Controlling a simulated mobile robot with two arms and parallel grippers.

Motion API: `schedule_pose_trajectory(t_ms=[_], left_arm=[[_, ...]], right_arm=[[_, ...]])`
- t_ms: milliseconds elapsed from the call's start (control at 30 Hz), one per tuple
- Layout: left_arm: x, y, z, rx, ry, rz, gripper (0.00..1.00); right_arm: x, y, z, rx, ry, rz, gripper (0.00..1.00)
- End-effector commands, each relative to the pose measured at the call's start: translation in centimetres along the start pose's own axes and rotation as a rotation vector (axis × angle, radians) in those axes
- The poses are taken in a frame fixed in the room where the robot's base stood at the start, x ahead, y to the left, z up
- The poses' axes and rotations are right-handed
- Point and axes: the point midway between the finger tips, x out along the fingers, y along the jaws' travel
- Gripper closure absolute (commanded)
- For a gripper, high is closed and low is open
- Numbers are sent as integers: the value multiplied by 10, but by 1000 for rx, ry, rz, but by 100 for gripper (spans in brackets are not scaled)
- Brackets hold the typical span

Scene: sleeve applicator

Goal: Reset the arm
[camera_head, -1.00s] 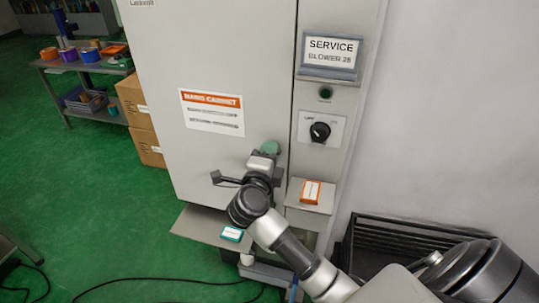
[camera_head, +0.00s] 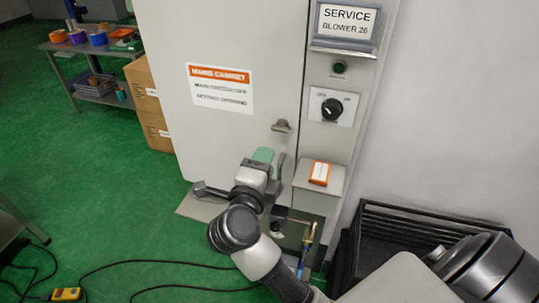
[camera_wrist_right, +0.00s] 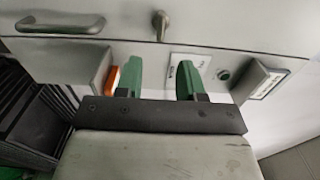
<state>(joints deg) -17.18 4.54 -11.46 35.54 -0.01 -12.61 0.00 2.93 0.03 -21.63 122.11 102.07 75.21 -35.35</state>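My right arm comes in from the lower right in the head view. Its gripper (camera_head: 262,156) has green fingertips and is in front of the lower part of the grey cabinet (camera_head: 235,35), below and left of a small cabinet handle (camera_head: 282,126). In the right wrist view, the two green fingers (camera_wrist_right: 158,78) are apart with nothing held between them. The cabinet front and a latch (camera_wrist_right: 160,22) show beyond them. My left gripper is in neither view.
A panel has a black knob (camera_head: 331,109), a green button (camera_head: 339,67) and a service sign (camera_head: 346,22). An orange-and-white block (camera_head: 319,172) sits on a ledge. A black crate (camera_head: 405,222) stands right. Cables and a yellow device (camera_head: 66,294) lie on the floor.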

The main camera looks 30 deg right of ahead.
Motion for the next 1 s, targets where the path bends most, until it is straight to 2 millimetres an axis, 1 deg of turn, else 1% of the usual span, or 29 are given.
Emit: schedule_pose_trajectory(t_ms=[133, 567, 667, 767, 833, 867, 900, 967, 1000], left_arm=[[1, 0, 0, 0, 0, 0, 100], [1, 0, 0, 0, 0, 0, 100], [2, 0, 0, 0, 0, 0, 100], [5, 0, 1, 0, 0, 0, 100], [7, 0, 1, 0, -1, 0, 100], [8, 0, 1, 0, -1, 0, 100], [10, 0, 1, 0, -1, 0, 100], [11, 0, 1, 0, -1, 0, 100], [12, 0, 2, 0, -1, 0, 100]], right_arm=[[-4, 0, 0, 0, 1, 1, 62], [-3, 0, 0, -2, 0, -1, 62], [-1, 9, 4, -43, -1, -35, 62], [4, 34, 16, -168, -26, -136, 62], [6, 67, 31, -313, -84, -235, 62], [5, 85, 38, -388, -124, -277, 62], [2, 114, 48, -494, -191, -328, 62], [-5, 158, 59, -642, -304, -383, 62], [-11, 188, 63, -731, -380, -404, 62]])
